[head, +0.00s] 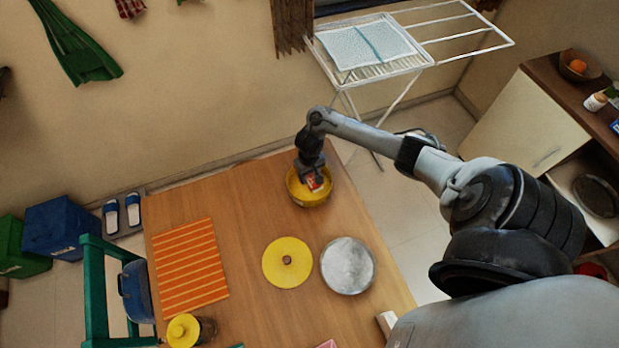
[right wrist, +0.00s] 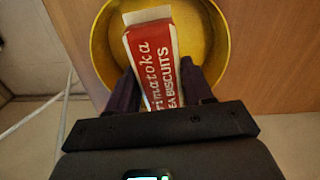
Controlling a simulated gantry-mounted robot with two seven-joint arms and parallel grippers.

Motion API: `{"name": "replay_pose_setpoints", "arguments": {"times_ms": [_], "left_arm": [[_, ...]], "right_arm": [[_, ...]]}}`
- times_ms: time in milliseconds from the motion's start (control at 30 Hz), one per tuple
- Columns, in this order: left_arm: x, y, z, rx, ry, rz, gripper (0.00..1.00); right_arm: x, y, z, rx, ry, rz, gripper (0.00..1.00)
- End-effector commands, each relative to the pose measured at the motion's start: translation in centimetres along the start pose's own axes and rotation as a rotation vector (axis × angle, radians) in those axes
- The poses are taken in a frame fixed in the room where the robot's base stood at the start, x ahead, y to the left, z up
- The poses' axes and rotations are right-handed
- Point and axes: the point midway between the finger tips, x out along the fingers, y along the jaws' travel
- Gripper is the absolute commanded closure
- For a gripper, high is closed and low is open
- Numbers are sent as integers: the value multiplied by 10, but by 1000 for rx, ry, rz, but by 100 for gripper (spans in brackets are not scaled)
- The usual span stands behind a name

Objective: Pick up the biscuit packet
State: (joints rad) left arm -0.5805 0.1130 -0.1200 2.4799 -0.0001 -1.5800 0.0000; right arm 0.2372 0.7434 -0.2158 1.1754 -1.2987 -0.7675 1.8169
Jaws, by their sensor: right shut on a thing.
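The biscuit packet (right wrist: 152,55) is red and white, with lettering that reads partly "BISCUITS". In the right wrist view it stands between the two dark fingers of my right gripper (right wrist: 160,88), which is shut on it. A yellow bowl (right wrist: 103,47) lies behind and around the packet in that view. In the head view the packet (head: 315,184) shows as a small red and white patch below my right gripper (head: 312,176), within the outline of the yellow bowl (head: 308,200) near the table's far edge. I cannot tell whether the packet touches the bowl. My left gripper is not in view.
On the wooden table (head: 245,220) are a yellow lid (head: 272,268), a round metal plate (head: 348,270), an orange striped mat (head: 190,268) and a yellow-lidded jar (head: 184,330). A drying rack (head: 400,70) stands beyond the table, a cabinet (head: 525,125) at right.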

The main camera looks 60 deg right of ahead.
Motion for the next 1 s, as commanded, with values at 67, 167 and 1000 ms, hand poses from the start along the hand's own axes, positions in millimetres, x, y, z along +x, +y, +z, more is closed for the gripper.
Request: {"name": "replay_pose_setpoints", "arguments": {"times_ms": [67,167,1000], "left_arm": [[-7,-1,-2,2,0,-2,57],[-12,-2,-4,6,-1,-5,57],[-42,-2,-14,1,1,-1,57]], "right_arm": [[-16,0,-1,-1,2,0,83],[-29,0,-1,-1,2,0,83],[-69,0,0,0,1,0,83]]}}
